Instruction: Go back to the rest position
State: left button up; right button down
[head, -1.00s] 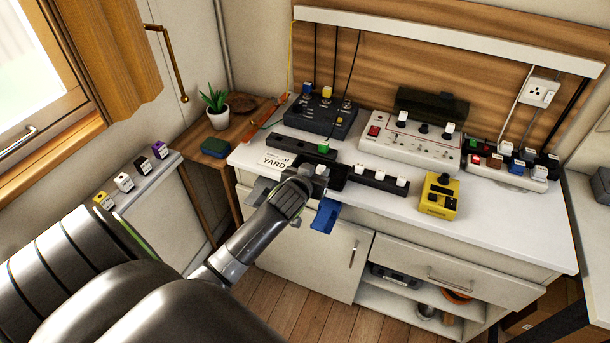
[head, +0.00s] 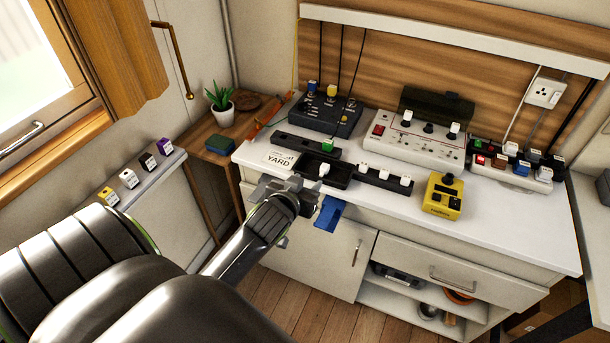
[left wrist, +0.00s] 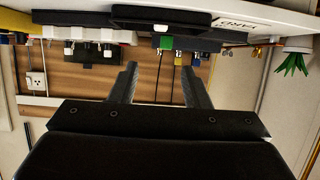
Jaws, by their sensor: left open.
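My left gripper (head: 287,190) is in front of the white counter's front edge (head: 290,181), with its jaws open and empty. In the left wrist view its two fingers (left wrist: 162,82) stand apart with nothing between them, and the counter shows along the top. A white plug (head: 323,169) sits in the black tray (head: 341,182) just beyond the gripper, apart from it. The tray and plug also show at the top of the left wrist view (left wrist: 164,29). My right gripper is in neither view.
A black strip with white plugs (head: 386,178) and a yellow box (head: 443,197) are to the right. A blue piece (head: 329,213) juts from the counter front.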

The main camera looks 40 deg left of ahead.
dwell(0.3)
pick_arm(q)
jog(key=s+d+f+m+g+h, duration=0.1)
jog(key=s+f+g, duration=0.15)
jog(key=s, duration=0.65)
jog(key=s+d+f+m+g, duration=0.15)
jog(key=s+g, duration=0.25)
jog(key=s, duration=0.4)
jog(key=s+d+f+g+h, duration=0.1)
jog(key=s+d+f+g, duration=0.15)
jog(key=s, duration=0.65)
notch_tip(320, 180, down, 25)
jog(key=a+g, duration=0.2)
jog(key=s+d+f+g, duration=0.1)
jog(key=s+f, duration=1.3)
jog(key=f, duration=0.2)
jog(key=shift+s+f+h, duration=0.25)
jog(key=shift+s+h, duration=0.05)
jog(key=shift+s, duration=0.05)
